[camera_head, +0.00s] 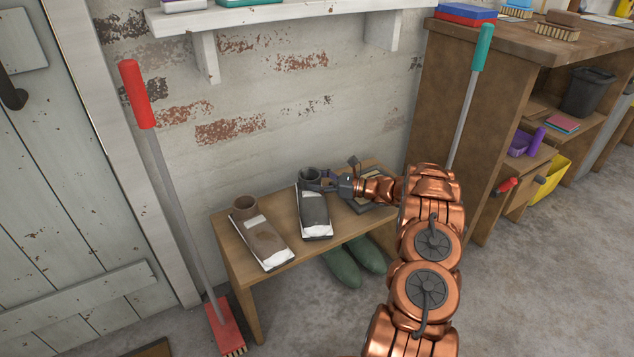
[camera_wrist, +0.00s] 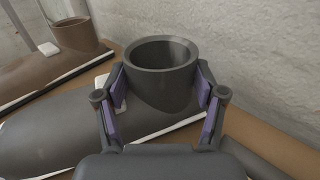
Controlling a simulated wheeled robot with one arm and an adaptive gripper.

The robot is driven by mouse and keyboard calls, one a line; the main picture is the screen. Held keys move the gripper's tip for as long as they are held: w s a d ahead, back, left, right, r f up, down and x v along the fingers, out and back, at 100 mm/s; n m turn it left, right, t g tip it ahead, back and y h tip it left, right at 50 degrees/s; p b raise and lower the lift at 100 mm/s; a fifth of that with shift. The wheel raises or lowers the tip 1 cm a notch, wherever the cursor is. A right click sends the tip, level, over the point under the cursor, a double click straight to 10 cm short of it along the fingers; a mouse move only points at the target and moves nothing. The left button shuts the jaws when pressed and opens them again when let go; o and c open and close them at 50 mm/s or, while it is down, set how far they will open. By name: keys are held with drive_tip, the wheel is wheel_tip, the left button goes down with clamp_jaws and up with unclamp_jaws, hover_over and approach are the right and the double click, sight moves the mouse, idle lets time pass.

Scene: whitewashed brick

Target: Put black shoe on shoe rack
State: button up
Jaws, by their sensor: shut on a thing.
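The black shoe (camera_head: 314,209) is a dark grey shoe with a round, raised collar, over the middle of the low wooden shoe rack (camera_head: 229,246). My gripper (camera_head: 328,184) comes in from the right and is shut on the shoe's collar. In the wrist view the purple finger pads of my gripper (camera_wrist: 162,92) press on both sides of the collar of the black shoe (camera_wrist: 165,65). The shoe's toe points toward the front of the rack. I cannot tell whether its sole rests on the rack or is slightly above it.
A brown shoe (camera_head: 264,239) stands on the rack's left part. Green boots (camera_head: 342,267) are below the rack. A red-handled broom (camera_head: 167,185) leans at the left, and a teal-handled one (camera_head: 469,96) at the right. A wooden workbench (camera_head: 440,95) stands right; a white shelf (camera_head: 300,17) hangs above.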

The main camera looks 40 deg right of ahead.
drive_tip(key=shift+f, duration=0.15)
drive_tip(key=o, duration=1.5)
drive_tip(key=shift+c, duration=0.2)
drive_tip(key=shift+r, duration=0.2)
drive_tip(key=p+v, duration=0.2)
drive_tip(key=v, duration=1)
drive_tip(key=shift+p, duration=0.4)
